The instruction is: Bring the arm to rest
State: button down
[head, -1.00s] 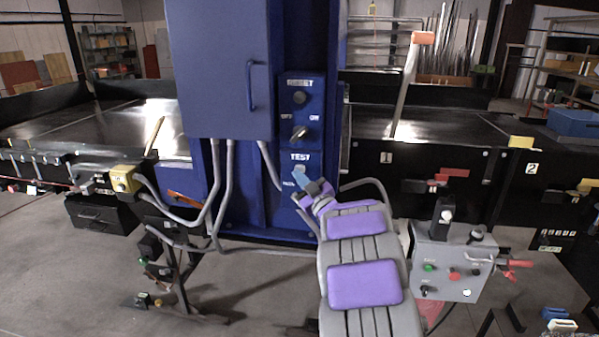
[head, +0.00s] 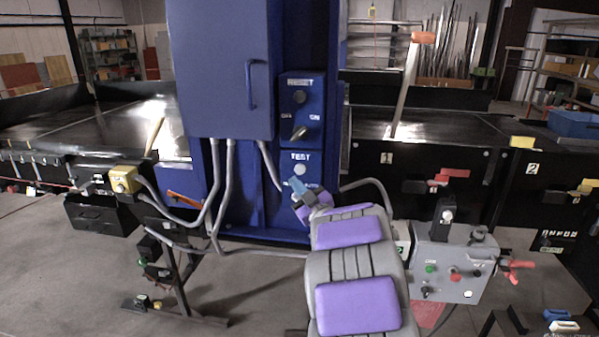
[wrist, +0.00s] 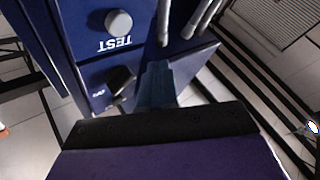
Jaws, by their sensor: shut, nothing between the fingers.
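My arm, grey with purple pads, reaches forward from the bottom of the head view. My gripper (head: 293,186) is at its far end, in front of the blue cabinet's control panel and a little below the round white TEST button (head: 300,169). In the wrist view my gripper (wrist: 158,70) shows as a narrow blue-grey shape, shut and empty. The TEST button (wrist: 118,22) and a dark knob (wrist: 122,100) below its label show to the left of it there. The gripper looks apart from the button; its exact distance to the panel I cannot tell.
The blue cabinet (head: 222,70) stands close ahead, with grey conduits (head: 229,190) running down its front. A grey control box (head: 447,265) with buttons and a red handle stands right of my arm. A black stand (head: 172,275) is at the left. Conveyors lie on both sides.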

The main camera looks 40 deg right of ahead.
jog(key=shift+w, duration=0.1)
dwell(0.5)
jog(key=s+a+f+m+g+h, duration=0.1)
jog(key=s+a+f+m+g, duration=0.2)
jog(key=s+a+f+g, duration=0.45)
jog(key=s+a+f+m+g+h, duration=0.1)
jog(key=s+a+f+m+g, duration=0.25)
jog(key=s+a+g, duration=0.65)
jog(key=s+a+f+n+g+y, duration=0.1)
jog(key=s+a+g+y, duration=0.1)
jog(key=s+a, duration=0.7)
jog(key=s+a+f+n+g+y, duration=0.1)
jog(key=s+a+f+g+y, duration=0.1)
jog(key=s+a, duration=0.7)
jog(key=s+g, duration=0.1)
jog(key=s, duration=0.4)
